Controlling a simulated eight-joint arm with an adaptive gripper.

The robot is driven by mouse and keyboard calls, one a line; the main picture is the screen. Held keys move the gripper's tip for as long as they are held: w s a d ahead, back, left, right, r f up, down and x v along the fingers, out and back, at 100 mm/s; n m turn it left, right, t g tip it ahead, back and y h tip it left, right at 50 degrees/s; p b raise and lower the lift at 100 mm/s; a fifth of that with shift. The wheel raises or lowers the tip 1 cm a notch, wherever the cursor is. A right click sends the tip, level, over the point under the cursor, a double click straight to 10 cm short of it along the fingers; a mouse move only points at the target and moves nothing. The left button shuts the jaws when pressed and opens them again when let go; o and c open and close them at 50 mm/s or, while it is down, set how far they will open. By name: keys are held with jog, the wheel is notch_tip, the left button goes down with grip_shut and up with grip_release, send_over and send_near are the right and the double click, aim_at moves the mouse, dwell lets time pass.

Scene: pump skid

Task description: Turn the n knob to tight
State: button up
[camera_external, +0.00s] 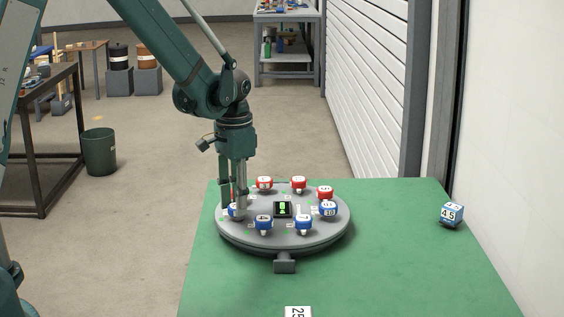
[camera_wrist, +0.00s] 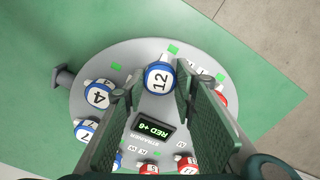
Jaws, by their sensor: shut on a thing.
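A round grey plate (camera_external: 282,238) carries a ring of blue and red knobs with white numbered caps. My gripper (camera_external: 236,208) reaches straight down at the plate's left side. In the wrist view its fingers (camera_wrist: 158,88) are shut on the blue knob marked 12 (camera_wrist: 160,78), one finger on each side. In the external view this blue knob (camera_external: 233,211) is partly hidden by the fingers. A small black display (camera_wrist: 152,127) at the plate's middle reads "RED +6", with "STRAINER" lettered beside it. I cannot read an "n" label on any knob.
A blue knob marked 4 (camera_wrist: 98,95) and one marked 7 (camera_wrist: 86,130) sit beside the held knob. Red knobs (camera_external: 264,183) line the far side.

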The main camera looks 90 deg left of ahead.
jog(key=shift+m, duration=1)
jog(key=o, duration=0.9)
jog(key=shift+r, duration=0.1)
notch_tip(320, 180, up, 12)
dwell(0.3)
